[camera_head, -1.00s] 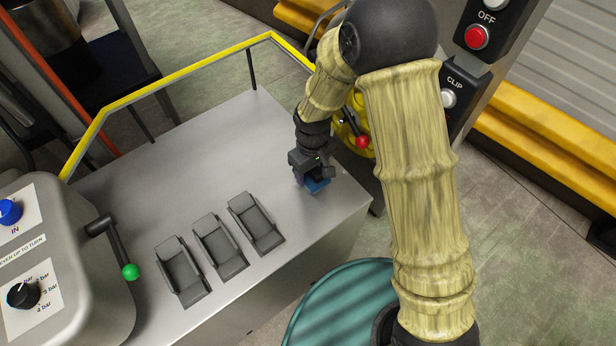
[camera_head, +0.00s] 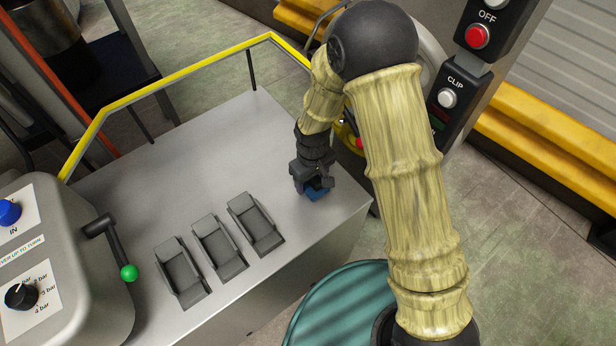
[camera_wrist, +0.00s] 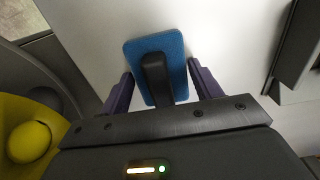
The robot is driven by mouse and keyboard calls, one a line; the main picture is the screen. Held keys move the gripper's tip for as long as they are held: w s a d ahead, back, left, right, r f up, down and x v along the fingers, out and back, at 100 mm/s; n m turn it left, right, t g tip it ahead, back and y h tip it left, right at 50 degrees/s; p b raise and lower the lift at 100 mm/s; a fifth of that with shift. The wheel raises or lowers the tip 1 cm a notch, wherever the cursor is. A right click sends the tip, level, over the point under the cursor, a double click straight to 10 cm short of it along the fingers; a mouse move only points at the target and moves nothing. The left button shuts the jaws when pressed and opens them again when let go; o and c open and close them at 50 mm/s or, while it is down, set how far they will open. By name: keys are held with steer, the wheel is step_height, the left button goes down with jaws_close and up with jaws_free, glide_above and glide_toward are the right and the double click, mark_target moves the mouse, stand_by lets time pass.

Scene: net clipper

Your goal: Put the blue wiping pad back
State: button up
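The blue wiping pad (camera_wrist: 157,49) has a black handle (camera_wrist: 155,76) on top. In the wrist view it lies ahead of my gripper (camera_wrist: 162,80), with the handle between the two purple fingers. The fingers stand apart, with gaps on both sides of the handle. In the head view, my gripper (camera_head: 313,186) points down near the right end of the grey table (camera_head: 200,160), and the pad (camera_head: 317,194) shows partly beneath it. The pad appears to lie on the table top. My gripper hides much of it there.
Three grey holders (camera_head: 219,247) sit in a row on the table, left of my gripper. A lever with a green knob (camera_head: 129,272) stands at the left. A yellow rail (camera_head: 180,82) runs along the back. The table top behind the holders is clear.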

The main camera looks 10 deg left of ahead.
steer(key=shift+o, duration=1.3)
step_height(320, 180, up, 12)
steer(key=p, duration=0.1)
steer(key=shift+r, duration=0.2)
